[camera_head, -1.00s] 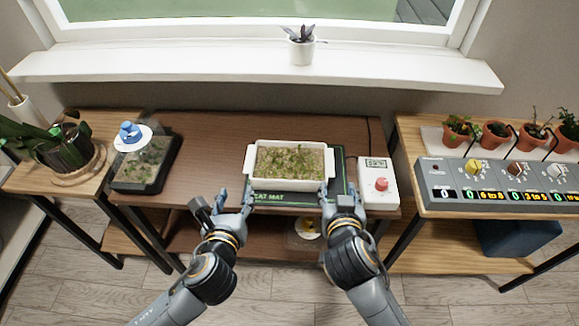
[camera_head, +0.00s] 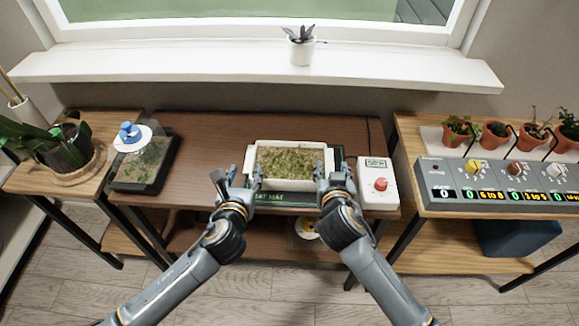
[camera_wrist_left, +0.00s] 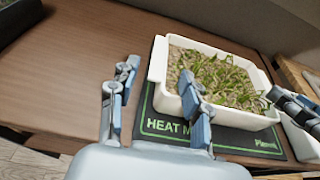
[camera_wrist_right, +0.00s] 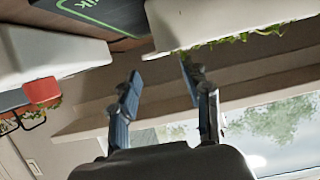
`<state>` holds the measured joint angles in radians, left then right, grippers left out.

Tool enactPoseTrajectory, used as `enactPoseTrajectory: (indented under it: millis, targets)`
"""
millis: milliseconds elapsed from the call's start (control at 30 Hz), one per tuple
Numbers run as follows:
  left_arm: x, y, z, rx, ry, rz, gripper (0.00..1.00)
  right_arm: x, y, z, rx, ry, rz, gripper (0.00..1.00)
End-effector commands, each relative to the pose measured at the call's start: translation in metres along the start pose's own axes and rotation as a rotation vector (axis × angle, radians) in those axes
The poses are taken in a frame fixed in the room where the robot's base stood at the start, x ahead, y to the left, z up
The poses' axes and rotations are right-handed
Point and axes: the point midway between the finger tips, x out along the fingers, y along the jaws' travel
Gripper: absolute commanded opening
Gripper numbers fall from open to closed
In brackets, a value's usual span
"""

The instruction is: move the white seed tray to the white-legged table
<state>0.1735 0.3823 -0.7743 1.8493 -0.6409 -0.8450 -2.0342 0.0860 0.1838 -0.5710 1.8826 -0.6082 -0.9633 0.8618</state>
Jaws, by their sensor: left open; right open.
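The white seed tray (camera_head: 291,185) holds green seedlings and sits on the black heat mat (camera_head: 338,160) on the middle brown table. It also shows in the left wrist view (camera_wrist_left: 227,115) and the right wrist view (camera_wrist_right: 170,25). My left gripper (camera_head: 244,177) is open at the tray's left end, one finger outside it and one by its front left corner. My right gripper (camera_head: 335,178) is open at the tray's front right corner. Neither grips the tray; contact is unclear. I cannot make out a white-legged table; the table legs I see are black.
A heat-mat controller (camera_head: 377,184) with a red knob stands close right of the tray. A dark lidded box (camera_head: 145,172) is at the table's left end. The right table carries a dial panel (camera_head: 490,187) and potted plants. Bare tabletop (camera_head: 205,150) lies left of the tray.

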Motion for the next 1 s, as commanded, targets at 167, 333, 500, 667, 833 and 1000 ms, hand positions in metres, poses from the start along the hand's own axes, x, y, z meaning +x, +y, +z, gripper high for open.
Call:
enactPoseTrajectory:
  millis: [167,333,500,667,833,1000]
  targets:
    - [0.033,0.001,0.001,0.000,-0.001,0.002,0.48,0.033,0.001,-0.001,-0.003,0.001,0.002,0.48]
    - [0.052,0.000,0.001,0.000,-0.001,0.001,0.48,0.052,0.000,0.000,-0.002,0.000,0.001,0.48]
    - [0.059,0.000,0.000,-0.001,0.000,0.000,0.48,0.059,0.000,0.000,0.000,0.000,0.001,0.48]
    - [0.060,0.000,0.000,-0.001,0.000,0.000,0.48,0.060,0.000,0.000,0.000,0.000,0.000,0.48]
    - [0.060,0.000,0.000,0.000,0.000,0.000,0.36,0.059,0.000,0.000,0.000,0.000,0.000,0.36]
    - [0.059,0.000,0.000,0.000,0.000,0.000,0.01,0.059,0.000,0.000,0.000,0.000,0.001,0.01]
